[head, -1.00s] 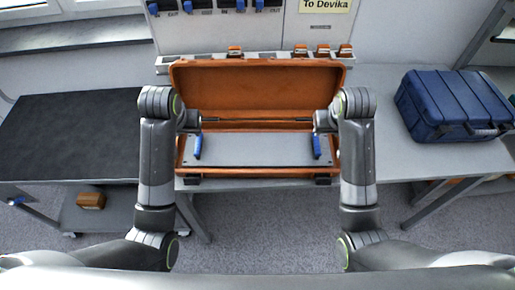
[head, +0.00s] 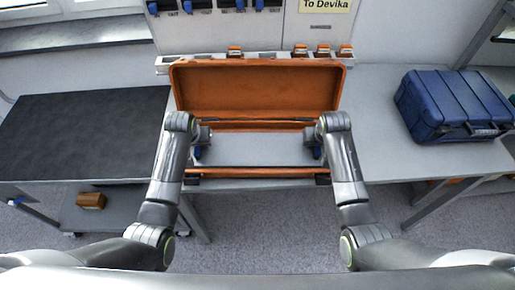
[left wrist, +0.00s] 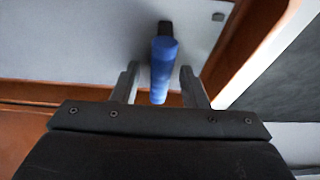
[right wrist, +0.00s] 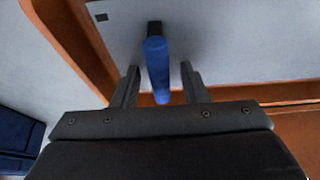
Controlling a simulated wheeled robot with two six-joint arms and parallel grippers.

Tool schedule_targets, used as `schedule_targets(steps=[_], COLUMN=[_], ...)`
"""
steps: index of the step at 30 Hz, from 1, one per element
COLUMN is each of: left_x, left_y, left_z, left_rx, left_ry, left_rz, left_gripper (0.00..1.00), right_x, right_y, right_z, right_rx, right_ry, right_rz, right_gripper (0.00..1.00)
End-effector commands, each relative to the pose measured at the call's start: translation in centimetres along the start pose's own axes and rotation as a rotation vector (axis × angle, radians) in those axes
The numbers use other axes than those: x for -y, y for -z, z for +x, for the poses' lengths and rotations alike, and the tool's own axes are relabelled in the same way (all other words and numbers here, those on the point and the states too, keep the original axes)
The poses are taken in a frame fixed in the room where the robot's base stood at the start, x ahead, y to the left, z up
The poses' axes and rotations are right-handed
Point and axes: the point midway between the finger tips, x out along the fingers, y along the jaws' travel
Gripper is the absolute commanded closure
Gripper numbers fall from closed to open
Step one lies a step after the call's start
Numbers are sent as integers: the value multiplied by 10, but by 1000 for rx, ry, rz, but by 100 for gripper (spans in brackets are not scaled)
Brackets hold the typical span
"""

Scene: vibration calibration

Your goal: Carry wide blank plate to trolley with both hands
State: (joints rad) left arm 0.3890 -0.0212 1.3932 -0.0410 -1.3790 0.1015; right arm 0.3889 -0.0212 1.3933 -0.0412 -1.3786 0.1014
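The wide blank plate (head: 252,149) is grey and lies inside the open orange case (head: 255,90), behind its front rim. It has an upright blue handle near each end. My left gripper (head: 200,141) is over the left handle; in the left wrist view its open fingers stand either side of the blue handle (left wrist: 163,68), with gaps visible. My right gripper (head: 314,141) is over the right handle; in the right wrist view its open fingers flank the blue handle (right wrist: 157,68) likewise. The trolley (head: 75,130) has a dark top and stands at the left.
The case stands on a grey table (head: 385,150). A blue toolbox (head: 455,105) sits at the right. A rail with small orange items (head: 300,51) runs behind the case. A brown block (head: 91,200) lies on the trolley's lower shelf. The trolley top is clear.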

Motion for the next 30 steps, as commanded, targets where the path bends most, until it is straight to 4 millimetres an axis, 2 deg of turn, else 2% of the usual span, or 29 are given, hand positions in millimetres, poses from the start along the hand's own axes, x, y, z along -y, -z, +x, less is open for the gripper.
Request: schedule_targets(steps=[9, 18, 30], left_x=[0, 0, 0], left_y=[0, 0, 0], left_z=[1, 1, 1], left_rx=[-1, 0, 0], left_ry=[0, 0, 0], left_rz=[0, 0, 0], left_gripper=[61, 100, 100], right_x=[0, 0, 0], right_y=[0, 0, 0], right_z=[1, 1, 1], right_rx=[0, 0, 0], right_ry=[0, 0, 0], right_rz=[0, 0, 0], right_gripper=[61, 100, 100])
